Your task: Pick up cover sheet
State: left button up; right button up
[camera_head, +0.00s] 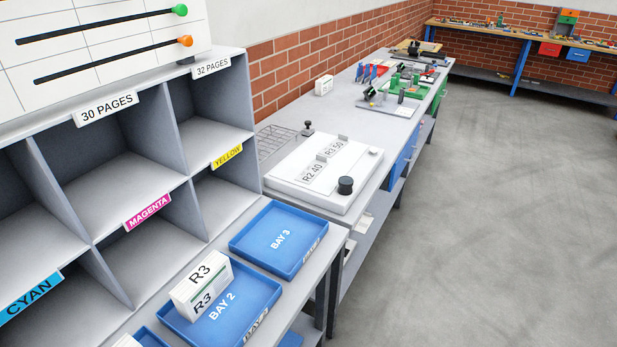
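No loose sheet that I can clearly identify as the cover sheet is in view. A white block marked R3 (197,277) stands in the blue tray BAY 2 (262,299), towards its back left. The blue tray BAY 3 (283,240) behind it is empty. A white flat-topped unit (313,194) carries plates marked R2 40 and R3 50 and a black knob. Neither of my grippers is in view.
A grey pigeonhole rack (150,200) with CYAN, MAGENTA and YELLOW labels fills the left; its visible compartments look empty. A workbench (344,108) with tools runs along the brick wall. Another bench (520,37) stands far back. The grey floor (490,200) at right is clear.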

aim_at(312, 168)
jog(key=i+l+z, duration=0.1)
jog(key=l+z, duration=0.2)
jog(key=i+l+z, duration=0.15)
jog(key=l+z, duration=0.15)
jog(key=i+l+z, duration=0.15)
jog(key=l+z, duration=0.15)
jog(key=i+l+z, duration=0.2)
jog(key=i, duration=0.3)
jog(key=i+l+z, duration=0.2)
jog(key=i, duration=0.3)
jog(key=i+u, duration=0.3)
jog(key=i, duration=1.4)
jog(key=i+u, duration=0.35)
jog(key=i+l+u, duration=0.15)
jog(key=u, duration=0.25)
jog(key=i+l+u, duration=0.2)
jog(key=u, duration=0.15)
jog(key=i+l+u, duration=0.1)
jog(key=u, duration=0.35)
jog(key=l+u, duration=0.15)
jog(key=u, duration=0.25)
jog(key=l+u, duration=0.15)
jog(key=u, duration=0.3)
jog(key=i+l+u, duration=0.1)
jog(key=u, duration=0.3)
jog(key=l+u, duration=0.25)
jog(key=u, duration=0.2)
jog(key=k, duration=0.05)
